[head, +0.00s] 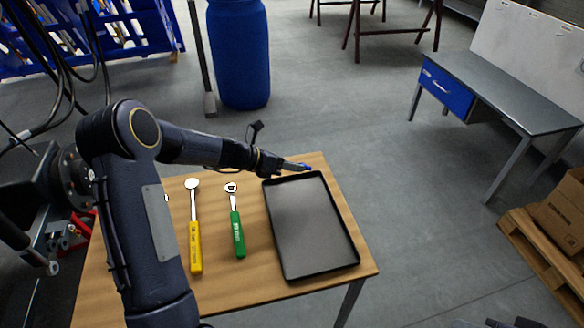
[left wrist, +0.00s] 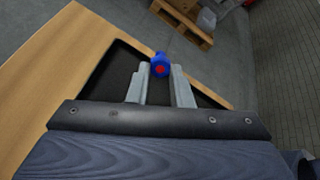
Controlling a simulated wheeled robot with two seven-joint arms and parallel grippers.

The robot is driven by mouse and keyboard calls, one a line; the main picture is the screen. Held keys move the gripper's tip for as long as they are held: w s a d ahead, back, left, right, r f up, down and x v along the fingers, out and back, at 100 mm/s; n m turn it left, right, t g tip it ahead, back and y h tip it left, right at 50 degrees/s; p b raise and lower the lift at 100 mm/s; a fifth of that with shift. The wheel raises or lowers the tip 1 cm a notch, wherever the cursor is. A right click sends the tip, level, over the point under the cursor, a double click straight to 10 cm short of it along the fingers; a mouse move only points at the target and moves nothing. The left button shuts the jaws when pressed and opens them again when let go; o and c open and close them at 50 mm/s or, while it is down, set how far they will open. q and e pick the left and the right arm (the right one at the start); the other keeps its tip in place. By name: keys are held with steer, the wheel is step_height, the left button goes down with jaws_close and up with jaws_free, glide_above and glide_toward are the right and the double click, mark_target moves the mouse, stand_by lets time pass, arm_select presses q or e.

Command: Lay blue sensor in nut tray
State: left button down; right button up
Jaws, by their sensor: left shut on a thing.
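My left gripper (head: 296,166) is shut on the blue sensor (head: 306,167), a small blue piece at its fingertips. In the left wrist view the sensor (left wrist: 160,66) shows a red spot on its end and sits between the tips of the two grey fingers (left wrist: 160,80). The nut tray (head: 311,226) is a dark, shallow, empty rectangular tray on the wooden table. The gripper is over the tray's far edge; the exact height above it is hard to tell.
A green-handled ratchet (head: 237,233) and a yellow-handled tool (head: 195,245) lie on the wooden table (head: 262,284) left of the tray. A blue barrel (head: 239,55) stands on the floor behind. A workbench with a blue drawer (head: 447,90) is at the right.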

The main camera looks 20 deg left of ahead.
mark_target(291, 196)
arm_select(q)
steer(key=shift+f+b, duration=2.95)
steer(key=shift+f, duration=1.65)
steer(key=c, duration=1.2)
jaws_free()
steer(key=shift+s, duration=0.1)
steer(key=shift+c, duration=0.2)
steer(key=v, duration=0.8)
